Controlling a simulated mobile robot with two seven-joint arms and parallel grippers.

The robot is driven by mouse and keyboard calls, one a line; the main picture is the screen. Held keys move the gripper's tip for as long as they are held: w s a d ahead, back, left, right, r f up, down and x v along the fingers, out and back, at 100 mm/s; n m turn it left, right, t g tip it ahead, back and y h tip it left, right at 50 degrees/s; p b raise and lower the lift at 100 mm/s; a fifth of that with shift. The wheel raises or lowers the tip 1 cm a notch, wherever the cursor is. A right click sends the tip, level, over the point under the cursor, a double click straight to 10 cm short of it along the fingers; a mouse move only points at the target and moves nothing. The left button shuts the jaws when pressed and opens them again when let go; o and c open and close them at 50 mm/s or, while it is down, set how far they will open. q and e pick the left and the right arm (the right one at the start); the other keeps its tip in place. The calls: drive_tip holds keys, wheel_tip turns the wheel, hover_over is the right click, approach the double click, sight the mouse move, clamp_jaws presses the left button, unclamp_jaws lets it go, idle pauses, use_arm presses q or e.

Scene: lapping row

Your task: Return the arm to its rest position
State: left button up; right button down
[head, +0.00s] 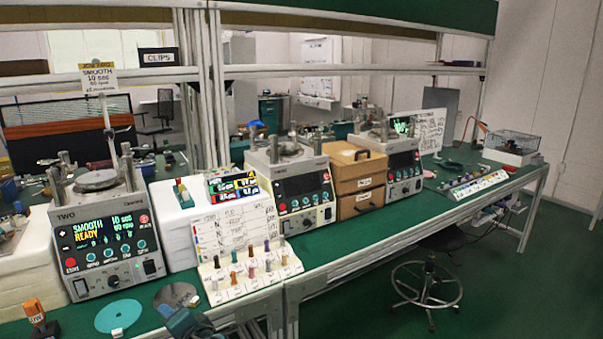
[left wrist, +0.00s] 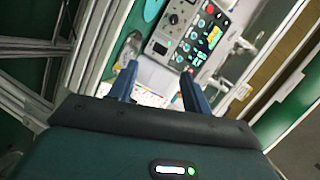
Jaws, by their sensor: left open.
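My left gripper (left wrist: 159,84) is open in the left wrist view, with its two blue fingers apart and nothing between them. In the head view, a dark teal part that looks like my left gripper (head: 186,322) shows at the bottom edge, just in front of the bench's front edge and below the white peg board (head: 250,285). Most of the arm is out of the picture. My right gripper is in neither view.
The green bench (head: 345,240) carries a lapping machine (head: 110,240) reading "SMOOTH READY", more machines, wooden drawers (head: 358,185), a teal disc (head: 118,315), a grey disc (head: 175,296) and an orange-handled stamp (head: 36,315). A stool (head: 426,285) stands on the open floor at right.

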use_arm(q)
drive_tip(key=s+d+f+h+p, duration=0.2)
drive_tip(key=s+d+f+h, duration=0.45)
drive_tip(key=s+f, duration=0.5)
drive_tip(key=s+d+n+h, duration=0.1)
drive_tip(key=s+d+h, duration=0.1)
drive_tip(key=s, duration=0.3)
drive_tip(key=s+d+r+n+h, duration=0.1)
drive_tip(key=s+d+h, duration=0.1)
drive_tip(key=s, duration=0.3)
drive_tip(key=s+d+r+h+p, duration=0.1)
drive_tip(key=s+d+h, duration=0.1)
drive_tip(key=s, duration=0.3)
drive_tip(key=shift+s+r+n+t+h, duration=0.2)
drive_tip(key=shift+n+t+h, duration=0.2)
drive_tip(key=shift+h, duration=0.45)
